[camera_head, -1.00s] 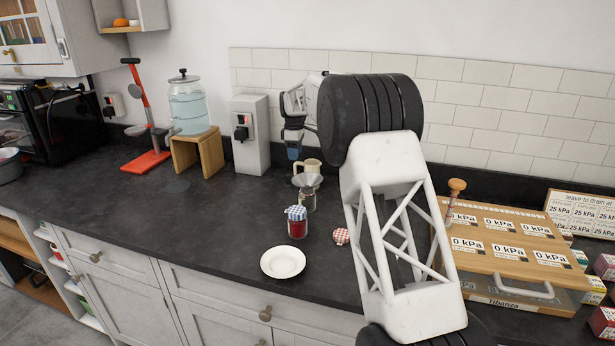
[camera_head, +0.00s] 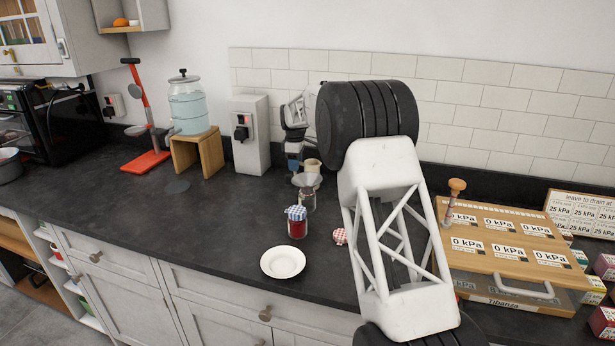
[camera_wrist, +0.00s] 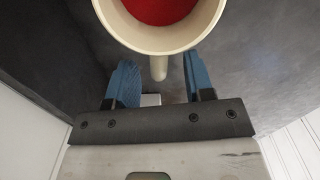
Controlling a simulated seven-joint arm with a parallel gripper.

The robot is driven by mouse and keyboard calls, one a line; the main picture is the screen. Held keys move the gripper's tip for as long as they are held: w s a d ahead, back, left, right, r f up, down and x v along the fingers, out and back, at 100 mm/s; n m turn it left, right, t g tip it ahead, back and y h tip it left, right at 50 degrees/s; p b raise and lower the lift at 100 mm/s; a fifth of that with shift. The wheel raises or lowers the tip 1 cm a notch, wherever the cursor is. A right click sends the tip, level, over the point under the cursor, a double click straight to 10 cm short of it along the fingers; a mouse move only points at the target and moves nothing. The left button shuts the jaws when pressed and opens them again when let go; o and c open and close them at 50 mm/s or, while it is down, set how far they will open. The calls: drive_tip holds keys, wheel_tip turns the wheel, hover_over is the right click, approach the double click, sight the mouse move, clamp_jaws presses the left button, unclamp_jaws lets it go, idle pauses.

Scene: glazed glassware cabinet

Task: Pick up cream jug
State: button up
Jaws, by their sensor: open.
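The cream jug (camera_head: 313,166) stands at the back of the dark worktop, behind a glass jar with a funnel, partly hidden by my gripper and the funnel. In the wrist view the cream jug (camera_wrist: 104,10) shows its round rim, red inside, and its handle pointing toward my gripper. My gripper (camera_wrist: 159,82) is open. Its two blue fingers lie on either side of the handle, with a gap visible on both sides. In the head view my gripper (camera_head: 293,160) points down at the jug's left side.
The glass jar with the funnel (camera_head: 307,196) stands just in front of the jug. A red jam jar (camera_head: 297,228), a white saucer (camera_head: 283,262) and a checked lid (camera_head: 339,236) are nearer the front edge. A grey box (camera_head: 250,140) stands left.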

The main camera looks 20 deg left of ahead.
drive_tip(key=shift+f, duration=1.55)
drive_tip(key=shift+c, duration=0.3)
clamp_jaws()
